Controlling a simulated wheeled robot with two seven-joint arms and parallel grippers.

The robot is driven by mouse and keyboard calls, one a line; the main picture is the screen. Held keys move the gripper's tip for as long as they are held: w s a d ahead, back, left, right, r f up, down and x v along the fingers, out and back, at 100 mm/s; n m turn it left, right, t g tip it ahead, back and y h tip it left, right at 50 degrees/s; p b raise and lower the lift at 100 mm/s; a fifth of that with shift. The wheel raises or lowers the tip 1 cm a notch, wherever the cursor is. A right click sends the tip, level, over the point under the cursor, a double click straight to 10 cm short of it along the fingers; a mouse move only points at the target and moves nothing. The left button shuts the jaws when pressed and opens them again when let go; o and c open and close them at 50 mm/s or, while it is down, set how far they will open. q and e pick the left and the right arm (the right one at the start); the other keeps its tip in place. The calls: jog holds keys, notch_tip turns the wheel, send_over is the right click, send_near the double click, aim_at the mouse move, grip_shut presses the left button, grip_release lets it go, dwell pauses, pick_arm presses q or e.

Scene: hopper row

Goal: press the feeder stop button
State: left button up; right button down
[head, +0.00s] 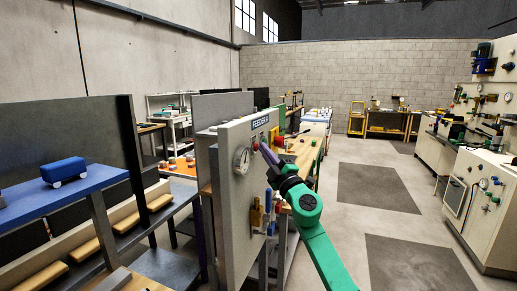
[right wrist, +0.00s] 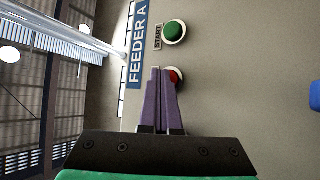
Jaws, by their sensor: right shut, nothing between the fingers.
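The feeder panel (head: 232,225) is an upright beige board with a blue "FEEDER A" sign (head: 260,122), also in the right wrist view (right wrist: 137,45). A red button (right wrist: 178,78) shows in the right wrist view, partly hidden behind my fingers. A green button (right wrist: 173,31) marked START sits beside it, towards the picture's top. My right gripper (head: 264,149) is shut and empty, its purple fingers pointing at the panel. In the right wrist view its fingertips (right wrist: 161,70) overlap the red button's left edge. I cannot tell whether they touch it. My left gripper is not in view.
A round gauge (head: 241,160) and a brass valve (head: 257,212) stick out of the panel near my right arm. A blue bench (head: 60,197) stands at the left, a white machine cabinet (head: 483,215) at the right. The floor between is open, with dark mats (head: 378,188).

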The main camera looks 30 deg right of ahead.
jog(key=shift+s+d, duration=0.4)
jog(key=shift+s, duration=0.25)
jog(key=s+d, duration=0.1)
jog(key=s, duration=0.1)
jog(key=s+d, duration=0.2)
dwell(0.8)
